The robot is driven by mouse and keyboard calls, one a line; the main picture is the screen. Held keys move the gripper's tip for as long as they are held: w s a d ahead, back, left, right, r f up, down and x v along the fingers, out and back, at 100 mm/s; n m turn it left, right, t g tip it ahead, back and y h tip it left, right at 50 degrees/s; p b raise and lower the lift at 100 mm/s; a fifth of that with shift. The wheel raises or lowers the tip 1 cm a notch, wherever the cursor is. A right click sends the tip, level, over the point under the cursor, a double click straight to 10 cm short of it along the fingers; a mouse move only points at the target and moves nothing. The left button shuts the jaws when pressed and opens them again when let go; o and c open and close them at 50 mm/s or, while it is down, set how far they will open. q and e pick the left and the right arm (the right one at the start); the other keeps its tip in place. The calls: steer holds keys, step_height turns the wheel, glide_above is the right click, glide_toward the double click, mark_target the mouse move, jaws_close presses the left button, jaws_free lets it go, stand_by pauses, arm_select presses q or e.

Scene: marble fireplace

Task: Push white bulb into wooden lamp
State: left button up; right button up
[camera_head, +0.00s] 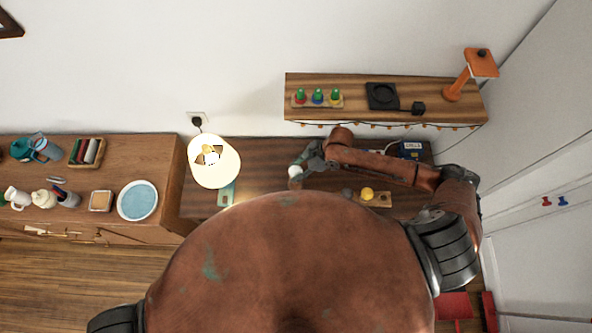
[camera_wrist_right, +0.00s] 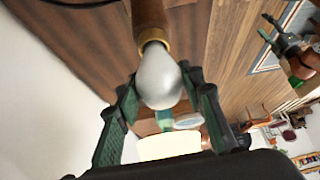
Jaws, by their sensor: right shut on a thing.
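The white bulb (camera_wrist_right: 160,78) sits between the green fingers of my right gripper (camera_wrist_right: 163,92), which is shut on it. In the head view the bulb (camera_head: 294,171) is a small white spot at the tip of my right gripper (camera_head: 303,166), over the dark wooden table. In the right wrist view, a brown wooden post with a brass collar (camera_wrist_right: 153,38), seemingly the wooden lamp, lines up with the bulb's far end. I cannot tell whether the bulb is seated in it. The post is not clear in the head view. My left gripper is out of view.
A lit lamp with a cream shade (camera_head: 213,168) stands left of my right gripper. A wooden board (camera_head: 382,199) with a yellow bulb (camera_head: 367,193) lies to the right. A shelf (camera_head: 352,92) overhangs behind. My own body hides the table's front.

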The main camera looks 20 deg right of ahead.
steer(key=o, duration=1.2)
steer(key=shift+c, duration=0.2)
steer(key=v, duration=1.2)
steer(key=shift+f, duration=0.1)
